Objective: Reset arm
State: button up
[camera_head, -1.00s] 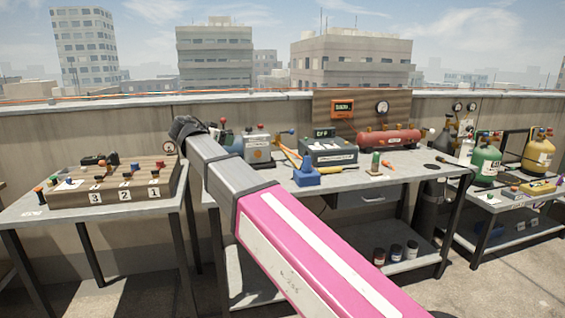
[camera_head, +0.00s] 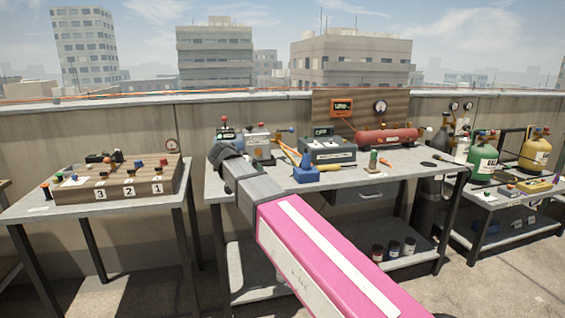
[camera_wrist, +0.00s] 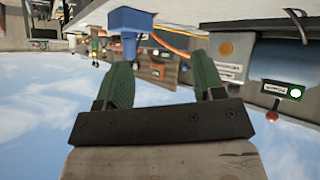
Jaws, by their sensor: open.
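My gripper (camera_wrist: 162,76) is open in the wrist view, with two green finger pads spread apart and nothing between them. The wrist view is upside down, with sky below the bench. A blue block-like holder (camera_wrist: 130,20) shows past the left finger there. In the head view my pink and grey arm (camera_head: 318,258) reaches up from the lower right to a dark joint in front of the middle bench (camera_head: 350,182). The gripper itself is hidden in that view. The blue holder (camera_head: 306,172) stands on that bench, right of the arm's end.
The left bench (camera_head: 130,204) bears a wooden board (camera_head: 130,186) numbered 3, 2, 1. A red cylinder (camera_head: 388,138) and a boxy instrument (camera_head: 328,150) stand on the middle bench. Green (camera_head: 483,160) and yellow (camera_head: 535,152) tanks stand at right. A low wall (camera_head: 90,130) runs behind.

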jog(key=s+d+f+n+g+y, duration=0.1)
jog(key=s+d+f+g, duration=0.1)
jog(key=d+f, duration=0.65)
jog(key=s+d+f+n+g+y, duration=0.1)
jog(key=s+d+f+g, duration=0.2)
jog(key=d+f, duration=0.6)
jog(key=s+d+f+n+g+y, duration=0.2)
jog(key=s+d+f+g+y, duration=0.1)
jog(key=s+d+f, duration=1)
notch_tip(320, 180, down, 4)
jog(key=shift+s+d+r+g+y, duration=0.15)
jog(key=shift+s+g+y, duration=0.25)
jog(key=shift+s+y, duration=0.25)
jog(key=shift+w, duration=0.1)
